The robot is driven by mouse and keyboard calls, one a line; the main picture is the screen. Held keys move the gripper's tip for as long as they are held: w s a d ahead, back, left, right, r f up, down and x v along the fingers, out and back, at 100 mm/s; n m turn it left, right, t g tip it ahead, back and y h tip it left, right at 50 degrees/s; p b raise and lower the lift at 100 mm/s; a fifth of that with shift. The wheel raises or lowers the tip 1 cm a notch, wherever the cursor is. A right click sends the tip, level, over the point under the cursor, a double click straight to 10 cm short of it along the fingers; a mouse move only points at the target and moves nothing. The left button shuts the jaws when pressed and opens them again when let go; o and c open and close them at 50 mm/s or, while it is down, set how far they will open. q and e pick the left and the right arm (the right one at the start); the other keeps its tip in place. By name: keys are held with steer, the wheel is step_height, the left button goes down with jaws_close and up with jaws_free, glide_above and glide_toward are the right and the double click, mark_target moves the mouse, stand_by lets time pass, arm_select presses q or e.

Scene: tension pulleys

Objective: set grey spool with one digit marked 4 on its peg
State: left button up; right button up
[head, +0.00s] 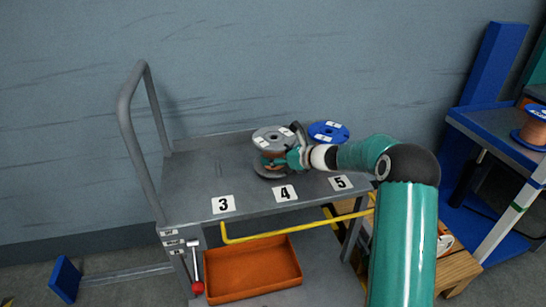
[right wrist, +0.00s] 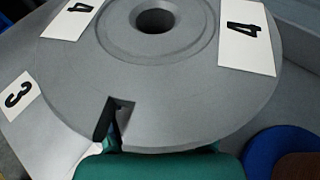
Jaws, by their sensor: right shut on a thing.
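The grey spool (head: 270,137) has copper-coloured winding between two grey flanges and white labels on top. It is over the trolley top, behind the 4 card (head: 284,193); I cannot tell if it touches the surface. In the right wrist view the spool's top flange (right wrist: 75,75) fills the picture, with two labels reading 4, an open centre hole and a notch near the rim. My right gripper (head: 276,161) is shut on the spool from its right front side, at the winding. My left gripper is out of view.
A blue spool (head: 328,132) stands just right, behind the 5 card (head: 340,182). An orange tray (head: 250,272) is below. A blue shelf (head: 500,125) stands far right.

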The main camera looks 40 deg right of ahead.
steer(key=shift+f+b, duration=0.3)
steer(key=shift+b, duration=0.1)
steer(key=shift+a+f, duration=0.1)
steer(key=shift+f, duration=0.2)
stand_by(0.6)
steer(key=o, duration=1.7)
steer(key=shift+o, duration=0.3)
steer(key=shift+r, duration=0.1)
steer(key=shift+s, duration=0.15)
steer(key=v, duration=1.1)
steer(key=shift+s, duration=0.35)
